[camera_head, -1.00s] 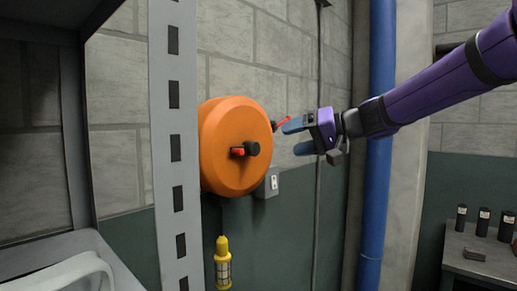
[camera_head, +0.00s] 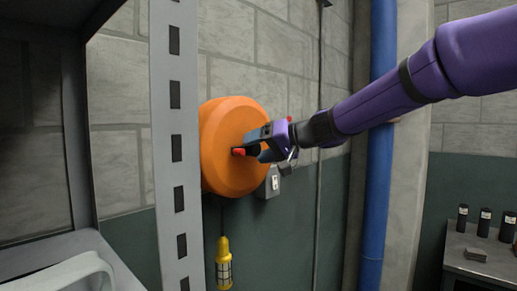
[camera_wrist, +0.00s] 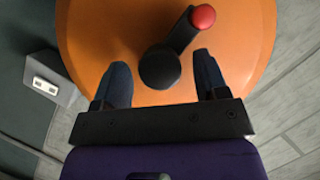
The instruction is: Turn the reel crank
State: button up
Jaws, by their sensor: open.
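The orange reel (camera_head: 225,150) is mounted on the block wall; its round face fills much of the wrist view (camera_wrist: 110,35). On that face is the crank: a black hub (camera_wrist: 160,67) with a short black arm ending in a red knob (camera_wrist: 203,17). In the head view the red knob (camera_head: 238,152) shows just left of my gripper (camera_head: 255,150), which covers the hub. My gripper is open, and its two blue fingers (camera_wrist: 162,82) point at the reel face. The hub lies between and just ahead of the fingertips. Contact with the crank cannot be told.
A grey perforated post (camera_head: 175,150) stands just left of the reel. A yellow caged lamp (camera_head: 223,265) hangs below it. A grey outlet box (camera_head: 269,184) is on the wall at lower right. A blue pipe (camera_head: 376,220) runs vertically behind my arm.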

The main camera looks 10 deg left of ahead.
jog(key=c, duration=0.9)
jog(key=m+g+y, duration=0.1)
jog(key=m, duration=0.2)
jog(key=shift+w+f+m+y, duration=0.1)
jog(key=shift+f+m+y, duration=0.05)
jog(key=shift+m+y, duration=0.25)
jog(key=m+y, duration=0.1)
jog(key=m, duration=0.2)
jog(key=shift+f+m+y, duration=0.15)
jog(key=shift+m+y, duration=0.25)
jog(key=m+y, duration=0.1)
jog(key=m, duration=0.3)
jog(key=shift+f+m+t+y, duration=0.1)
jog(key=shift+m+t+y, duration=0.2)
jog(key=shift+t+y, duration=0.1)
jog(key=shift+f+m+t+y, duration=0.1)
jog(key=shift+m+t+y, duration=0.3)
jog(key=shift+m, duration=0.95)
jog(key=shift+m+t+y, duration=0.1)
jog(key=shift+m+t, duration=0.5)
jog(key=shift+m, duration=0.75)
